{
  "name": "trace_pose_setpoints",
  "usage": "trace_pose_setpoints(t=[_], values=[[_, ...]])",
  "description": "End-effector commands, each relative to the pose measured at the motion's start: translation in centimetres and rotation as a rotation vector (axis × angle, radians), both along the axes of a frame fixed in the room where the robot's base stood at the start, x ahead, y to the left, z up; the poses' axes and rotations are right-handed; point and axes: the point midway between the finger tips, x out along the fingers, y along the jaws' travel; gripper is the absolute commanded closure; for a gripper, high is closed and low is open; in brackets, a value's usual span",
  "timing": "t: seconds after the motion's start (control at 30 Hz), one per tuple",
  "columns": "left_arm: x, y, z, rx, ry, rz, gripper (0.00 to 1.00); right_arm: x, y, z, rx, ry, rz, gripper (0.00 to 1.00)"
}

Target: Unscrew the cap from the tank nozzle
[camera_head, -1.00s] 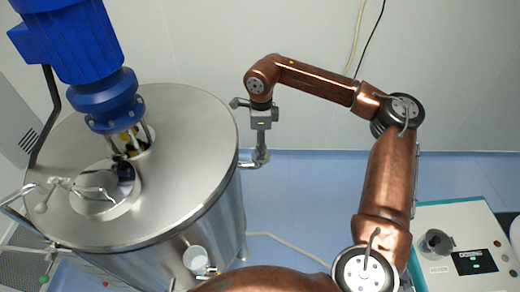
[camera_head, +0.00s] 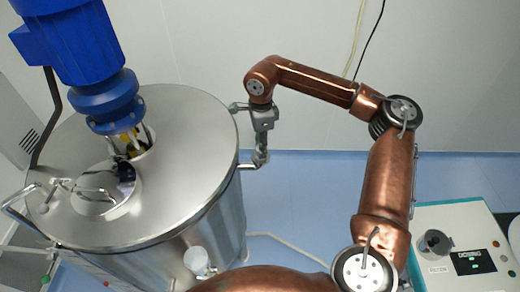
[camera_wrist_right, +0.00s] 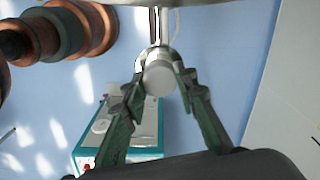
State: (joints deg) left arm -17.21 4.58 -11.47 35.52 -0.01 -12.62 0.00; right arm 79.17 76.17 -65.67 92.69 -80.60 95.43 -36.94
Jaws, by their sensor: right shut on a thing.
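The steel tank (camera_head: 190,150) stands at the left in the head view, with a nozzle pipe (camera_head: 246,166) reaching out from its right side. My right gripper (camera_head: 262,150) points down at the outer end of this nozzle. In the right wrist view the round grey cap (camera_wrist_right: 159,78) sits at the end of the nozzle (camera_wrist_right: 160,54). The two green-grey fingers of my right gripper (camera_wrist_right: 159,86) are on either side of the cap and shut on it. The cap appears to be still at the nozzle's end. My left gripper is not in view.
A blue motor (camera_head: 75,45) stands on the tank lid. A white and teal control box (camera_head: 458,245) is at the lower right. A white wall (camera_head: 220,40) lies close behind my right arm. The blue floor (camera_head: 310,200) between tank and arm holds only a pale hose.

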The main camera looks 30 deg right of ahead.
Motion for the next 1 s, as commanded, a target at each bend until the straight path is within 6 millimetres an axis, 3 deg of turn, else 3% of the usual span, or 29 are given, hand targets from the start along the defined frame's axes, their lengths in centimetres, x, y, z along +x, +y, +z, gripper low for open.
trace_pose_setpoints(t=[0.13,0.47,0.73,1.0], values=[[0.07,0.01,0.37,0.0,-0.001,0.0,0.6,-0.02,-0.05,0.05,-0.001,0.0,0.111,1.0],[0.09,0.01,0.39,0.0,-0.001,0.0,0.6,-0.01,-0.05,0.01,-0.001,0.0,0.141,1.0],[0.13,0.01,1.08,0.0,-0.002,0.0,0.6,0.0,-0.02,0.09,-0.001,0.0,0.422,1.0],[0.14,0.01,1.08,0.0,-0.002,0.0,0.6,0.01,-0.03,0.0,-0.001,0.0,0.476,1.0]])
